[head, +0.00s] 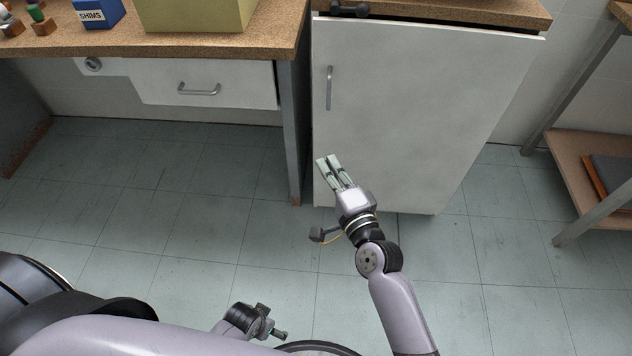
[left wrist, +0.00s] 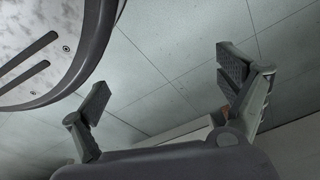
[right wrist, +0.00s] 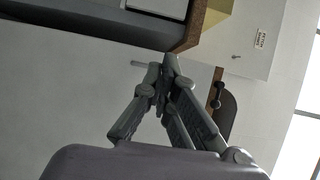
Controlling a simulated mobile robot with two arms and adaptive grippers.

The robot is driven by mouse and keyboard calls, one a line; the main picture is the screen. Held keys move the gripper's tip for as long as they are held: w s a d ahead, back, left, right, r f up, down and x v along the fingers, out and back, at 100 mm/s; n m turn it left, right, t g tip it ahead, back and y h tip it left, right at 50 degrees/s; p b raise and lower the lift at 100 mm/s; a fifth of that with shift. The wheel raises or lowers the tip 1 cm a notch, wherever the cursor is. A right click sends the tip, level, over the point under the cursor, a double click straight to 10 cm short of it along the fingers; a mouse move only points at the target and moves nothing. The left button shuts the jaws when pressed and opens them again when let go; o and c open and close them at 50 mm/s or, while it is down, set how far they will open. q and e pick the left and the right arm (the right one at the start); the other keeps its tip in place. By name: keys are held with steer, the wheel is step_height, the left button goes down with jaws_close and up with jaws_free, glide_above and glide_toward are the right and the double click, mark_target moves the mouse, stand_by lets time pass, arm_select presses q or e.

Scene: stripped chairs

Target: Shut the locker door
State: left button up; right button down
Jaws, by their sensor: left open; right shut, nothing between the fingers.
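The white locker door (head: 415,110) is under a wood-topped counter, with a grey bar handle (head: 329,88) near its left edge. The door looks nearly flush with the locker; a dark strip shows along its top, and I cannot tell how far it is ajar. My right gripper (head: 328,161) is shut and empty, in front of the door's lower left, below the handle; contact is unclear. In the right wrist view its fingers (right wrist: 168,66) meet over a pale surface. My left gripper (head: 276,328) is low near my base; its open, empty fingers show in the left wrist view (left wrist: 165,88).
A workbench with a white drawer (head: 205,84) stands left of the locker, its metal leg (head: 295,130) close to the door's left edge. A blue SHIMS box (head: 98,12) and a yellow box (head: 195,15) sit on it. A wooden shelf rack (head: 580,165) stands right. The floor between is clear.

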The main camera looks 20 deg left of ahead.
arm_select(q)
steer(key=shift+s+a+f, duration=0.15)
steer(key=shift+s+f, duration=0.6)
steer(key=shift+f, duration=0.2)
arm_select(e)
steer(key=s, duration=0.1)
steer(key=s+a, duration=0.1)
steer(key=s, duration=0.1)
steer(key=s+a, duration=0.1)
steer(key=s, duration=0.1)
steer(key=shift+r, duration=0.1)
